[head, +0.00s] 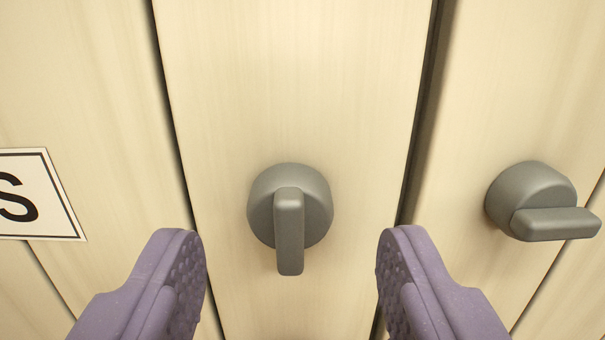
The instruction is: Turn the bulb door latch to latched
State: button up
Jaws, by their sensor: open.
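A grey latch knob (289,215) sits on the middle pale wooden panel (290,80). Its bar handle points straight down. My gripper (291,238) is open, with one purple finger on each side of the knob and clear space between each finger and it. A second grey latch knob (540,202) is on the panel to the right, with its bar lying level and pointing right. No label for either knob shows, so I cannot tell which one is the bulb door latch.
A white label (38,194) with a black border is on the left panel, cut off by the picture edge, with the letter S showing. Dark gaps separate the panels. The panel above the middle knob is bare.

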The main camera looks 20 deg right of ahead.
jog(key=shift+p+x, duration=0.3)
jog(key=shift+x, duration=0.9)
jog(key=c, duration=1)
jog(key=shift+c, duration=0.2)
jog(key=shift+n+b, duration=0.3)
jog(key=shift+b, duration=0.05)
jog(key=n+b, duration=0.3)
jog(key=shift+a+f+n, duration=0.1)
jog(key=shift+n, duration=0.3)
jog(key=n+b, duration=0.2)
jog(key=n, duration=0.2)
jog(key=n+b, duration=0.2)
jog(key=n, duration=0.3)
jog(key=shift+a+f+b, duration=0.1)
jog(key=shift+b, duration=0.3)
jog(key=shift+n+b, duration=0.95)
jog(key=shift+n, duration=1.25)
